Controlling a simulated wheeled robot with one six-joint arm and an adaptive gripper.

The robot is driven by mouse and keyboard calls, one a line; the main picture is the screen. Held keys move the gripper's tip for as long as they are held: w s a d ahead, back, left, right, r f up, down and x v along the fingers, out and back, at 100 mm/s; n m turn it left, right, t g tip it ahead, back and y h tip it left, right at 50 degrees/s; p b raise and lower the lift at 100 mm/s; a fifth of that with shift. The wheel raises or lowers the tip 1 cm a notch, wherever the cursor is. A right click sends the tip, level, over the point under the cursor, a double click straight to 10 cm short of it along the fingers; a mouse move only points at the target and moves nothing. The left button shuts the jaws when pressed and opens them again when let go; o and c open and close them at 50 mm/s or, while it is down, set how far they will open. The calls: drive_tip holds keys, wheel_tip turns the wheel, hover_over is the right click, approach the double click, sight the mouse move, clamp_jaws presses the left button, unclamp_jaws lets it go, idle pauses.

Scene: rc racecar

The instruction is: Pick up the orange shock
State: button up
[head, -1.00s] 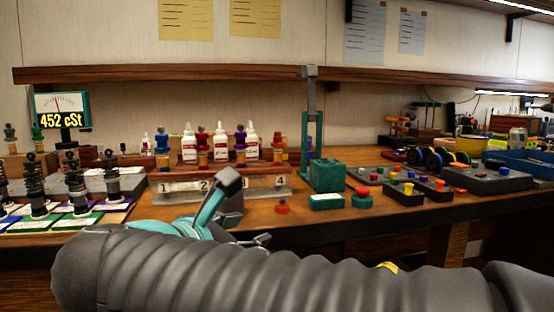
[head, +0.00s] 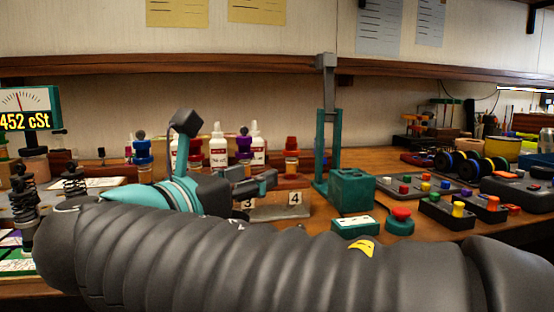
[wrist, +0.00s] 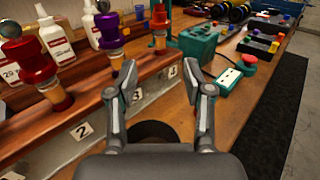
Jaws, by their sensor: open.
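The orange shock (head: 291,157), with a red-orange cap and an amber body, stands upright in the wooden rack behind the number 4 label. In the wrist view the orange shock (wrist: 160,28) is at top centre, beyond the fingertips. A purple-capped shock (wrist: 110,32) and a red-capped shock (wrist: 32,62) stand to its left in the same rack. My gripper (wrist: 160,78) is open and empty, pointing along the rack's front, short of the orange shock. In the head view my gripper (head: 262,180) is in front of the rack, partly hidden by my arm.
A teal press (head: 350,188) stands right of the rack, with a red button box (head: 399,222) in front of it. White bottles (head: 218,150) stand behind the rack. Black boxes with coloured knobs (head: 445,209) lie further right. The bench front (wrist: 230,120) is bare beside my gripper.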

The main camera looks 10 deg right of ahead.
sight(288, 161)
drive_tip(key=shift+x, duration=6.35)
clamp_jaws()
